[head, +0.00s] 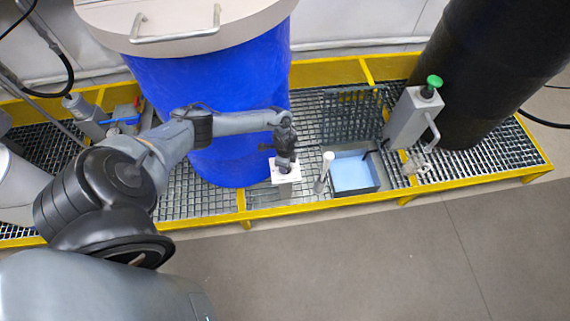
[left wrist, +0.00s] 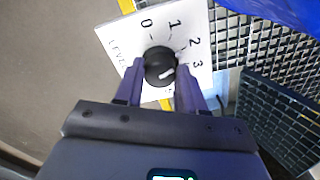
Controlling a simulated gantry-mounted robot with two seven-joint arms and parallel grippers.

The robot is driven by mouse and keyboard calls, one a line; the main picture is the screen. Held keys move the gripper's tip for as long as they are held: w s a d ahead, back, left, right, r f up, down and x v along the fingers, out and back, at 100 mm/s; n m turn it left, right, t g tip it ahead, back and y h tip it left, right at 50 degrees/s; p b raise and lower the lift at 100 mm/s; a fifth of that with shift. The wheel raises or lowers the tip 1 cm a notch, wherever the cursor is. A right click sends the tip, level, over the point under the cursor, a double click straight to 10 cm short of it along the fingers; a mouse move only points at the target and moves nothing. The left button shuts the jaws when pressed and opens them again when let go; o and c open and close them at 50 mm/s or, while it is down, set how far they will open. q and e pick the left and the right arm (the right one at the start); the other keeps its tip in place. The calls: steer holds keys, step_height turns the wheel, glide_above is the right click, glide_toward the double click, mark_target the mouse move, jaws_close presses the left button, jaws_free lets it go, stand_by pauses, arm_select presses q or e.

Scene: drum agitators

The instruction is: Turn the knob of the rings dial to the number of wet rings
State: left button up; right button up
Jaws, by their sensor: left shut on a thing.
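A white dial plate (head: 290,177) stands in front of the blue drum in the head view. In the left wrist view the plate (left wrist: 118,38) carries the numbers 0, 1, 2 and 3, with lettering along its left edge that seems to start "LEVEL". Its round black knob (left wrist: 158,60) has a short white mark on its lower right part; I cannot tell for sure which number it stands for. My left gripper (left wrist: 160,75) is shut on the knob, one finger on each side; it also shows in the head view (head: 284,163). My right gripper is not in view. No wet rings can be made out.
A blue drum (head: 225,100) with a pale handled lid stands behind the dial. To the dial's right are an upright white rod (head: 325,170), a light-blue tray (head: 352,173), a grey box (head: 408,118) with a green button and a black drum (head: 480,75). Yellow edging borders the grating.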

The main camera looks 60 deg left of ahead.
arm_select(q)
steer(key=o, duration=1)
steer(key=shift+o, duration=0.2)
step_height(320, 180, up, 11)
steer(key=p, duration=0.5)
steer(key=shift+f, duration=0.15)
